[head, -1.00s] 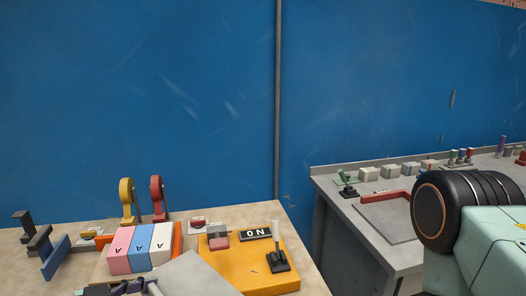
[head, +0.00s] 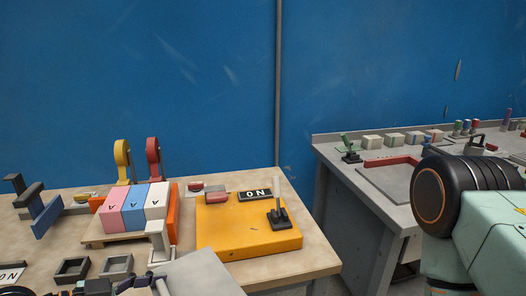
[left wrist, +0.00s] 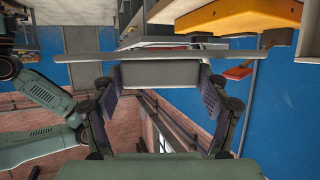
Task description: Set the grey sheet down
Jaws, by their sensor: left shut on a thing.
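The grey sheet (head: 203,277) is a flat pale panel at the bottom of the head view, over the front of the beige table, cut off by the frame. Its underside gap to the table cannot be judged there. In the left wrist view the sheet (left wrist: 225,55) shows nearly edge-on as a thin grey strip. My left gripper (left wrist: 160,76) is shut on the grey block at the sheet, one finger on each side. In the head view only part of my left gripper (head: 130,286) shows, at the sheet's left side. My right gripper is out of view.
On the table (head: 316,262) stand pink, blue and white blocks (head: 133,208), a yellow panel (head: 245,240) with an ON label and lever, and two small grey square frames (head: 72,268). A grey bench (head: 345,195) stands right, across a gap. Blue wall behind.

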